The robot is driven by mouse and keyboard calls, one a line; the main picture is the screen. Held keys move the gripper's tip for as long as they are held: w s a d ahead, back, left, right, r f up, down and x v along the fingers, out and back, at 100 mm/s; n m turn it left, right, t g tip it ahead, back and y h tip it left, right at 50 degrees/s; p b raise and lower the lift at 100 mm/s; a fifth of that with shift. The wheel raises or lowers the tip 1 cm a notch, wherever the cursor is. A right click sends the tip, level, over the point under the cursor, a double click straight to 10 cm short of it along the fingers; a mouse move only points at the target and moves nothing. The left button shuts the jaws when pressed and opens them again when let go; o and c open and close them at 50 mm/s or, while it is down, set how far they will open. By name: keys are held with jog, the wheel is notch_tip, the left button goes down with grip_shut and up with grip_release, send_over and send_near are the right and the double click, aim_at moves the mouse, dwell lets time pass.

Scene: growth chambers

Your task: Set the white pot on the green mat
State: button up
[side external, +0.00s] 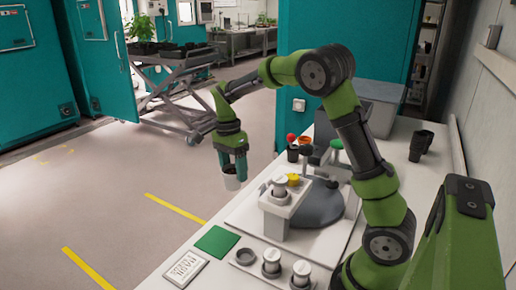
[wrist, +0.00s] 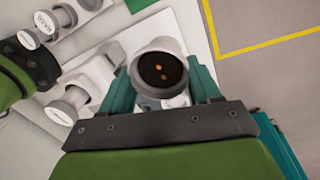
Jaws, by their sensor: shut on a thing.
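The white pot (side external: 231,182) hangs from my gripper (side external: 232,160) in the side view, above the far-left edge of the bench. My gripper is shut on the pot. In the wrist view the white pot (wrist: 160,72) sits between the two teal fingers, its dark inside showing two small orange-brown spots. The green mat (side external: 217,242) lies flat and bare on the bench near its front left edge, nearer the camera than the pot. A green corner at the top of the wrist view (wrist: 135,4) looks like part of the mat.
A white device (side external: 283,205) with a round grey base stands right of the pot. A label plate (side external: 185,268) and several white-topped jars (side external: 271,262) lie near the mat. Dark cups (side external: 420,145) stand at the back right. Open floor lies left of the bench.

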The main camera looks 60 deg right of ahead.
jog(key=s+a+f+n, duration=0.1)
jog(key=a+f+n, duration=0.1)
jog(key=a, duration=0.8)
jog(key=shift+s+a+f, duration=0.1)
jog(key=shift+f, duration=1.7)
jog(key=shift+s+a+f, duration=0.1)
jog(key=shift+f, duration=1.65)
jog(key=shift+f, duration=0.95)
jog(key=o, duration=1.1)
jog(key=shift+o, duration=0.2)
notch_tip(320, 180, up, 8)
jog(key=shift+r, duration=0.25)
